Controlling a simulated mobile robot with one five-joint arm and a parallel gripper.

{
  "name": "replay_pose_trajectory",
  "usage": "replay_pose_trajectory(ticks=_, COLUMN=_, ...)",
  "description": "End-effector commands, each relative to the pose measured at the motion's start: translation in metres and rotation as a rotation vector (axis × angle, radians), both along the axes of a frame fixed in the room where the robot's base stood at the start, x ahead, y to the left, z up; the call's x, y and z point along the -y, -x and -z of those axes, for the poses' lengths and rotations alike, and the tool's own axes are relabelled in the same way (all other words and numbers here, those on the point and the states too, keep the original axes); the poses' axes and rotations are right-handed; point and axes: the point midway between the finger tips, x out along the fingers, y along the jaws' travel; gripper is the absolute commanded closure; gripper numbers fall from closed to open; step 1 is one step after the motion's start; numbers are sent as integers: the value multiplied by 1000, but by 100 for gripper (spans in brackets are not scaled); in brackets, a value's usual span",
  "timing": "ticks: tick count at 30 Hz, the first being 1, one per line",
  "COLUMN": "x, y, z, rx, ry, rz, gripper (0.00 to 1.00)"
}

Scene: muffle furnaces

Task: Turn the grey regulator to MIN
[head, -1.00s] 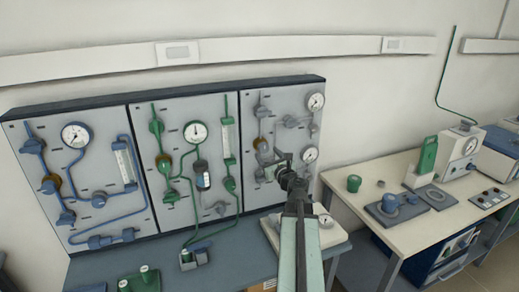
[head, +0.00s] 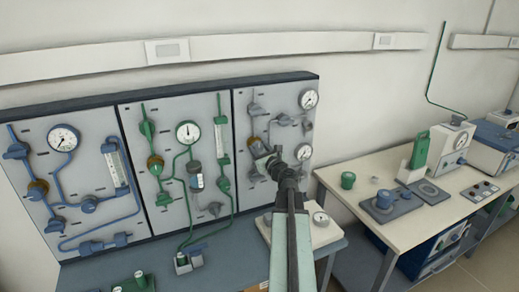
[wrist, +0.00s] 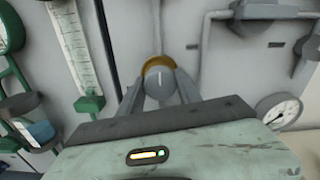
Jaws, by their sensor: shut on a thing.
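The grey regulator (wrist: 160,74) has a round knob with a white pointer line and a brass-coloured ring behind it. In the wrist view the line points nearly straight up in the picture. My gripper (wrist: 160,90) is shut on the knob, one finger on each side; its body hides the knob's lower part and any scale there. In the head view my gripper (head: 262,160) is at the right-hand grey panel (head: 278,100), and the brass part of the regulator (head: 254,143) shows just above it. I cannot read a MIN mark.
A green gas panel (head: 140,105) and a blue one (head: 87,130) stand to the left. A green flow tube (wrist: 75,45) and grey pipework (wrist: 260,12) are close to the gripper. A small gauge (wrist: 279,111) is at lower right in the wrist view.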

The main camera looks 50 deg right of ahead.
Motion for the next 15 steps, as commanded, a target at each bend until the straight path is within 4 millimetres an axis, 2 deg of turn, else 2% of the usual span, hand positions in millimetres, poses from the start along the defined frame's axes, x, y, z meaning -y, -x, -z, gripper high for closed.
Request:
replay_pose_trajectory(ticks=8, x=0, y=3, z=1, rx=-48, ry=112, rz=7, gripper=100)
replay_pose_trajectory(ticks=15, x=0, y=3, z=1, rx=-127, ry=303, rz=6, gripper=100)
